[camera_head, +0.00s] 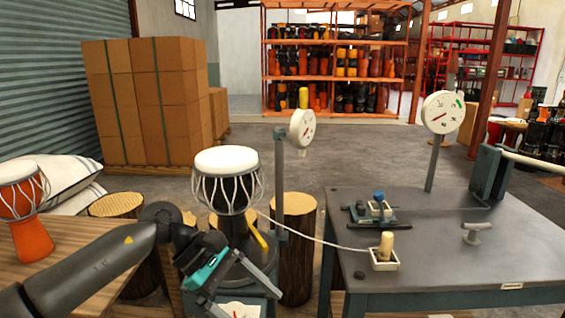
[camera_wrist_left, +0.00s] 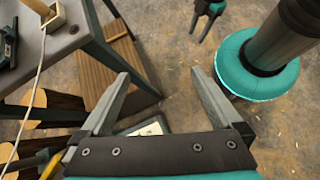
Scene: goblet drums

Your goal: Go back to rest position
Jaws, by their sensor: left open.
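My left arm enters the head view from the left. Its gripper (camera_head: 252,303) points down past the front of the drum stand, fingers apart. In the left wrist view the gripper (camera_wrist_left: 160,82) is open and empty, above the floor beside a table leg. A white-topped goblet drum (camera_head: 227,163) stands upright on the stand behind the gripper. An orange goblet drum (camera_head: 27,215) stands on the wooden table at left. A small dark and teal gripper-like part (camera_wrist_left: 206,18), probably my right gripper, shows at the top of the wrist view; its jaw state is unclear.
The wooden table (camera_head: 75,240) lies under my left arm. A grey workbench (camera_head: 445,245) at right carries a peg in a tray (camera_head: 384,255), a clamp and a gauge (camera_head: 443,112). A pale cord (camera_head: 315,238) runs from the drum to the bench. Log stools (camera_head: 295,260) stand behind.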

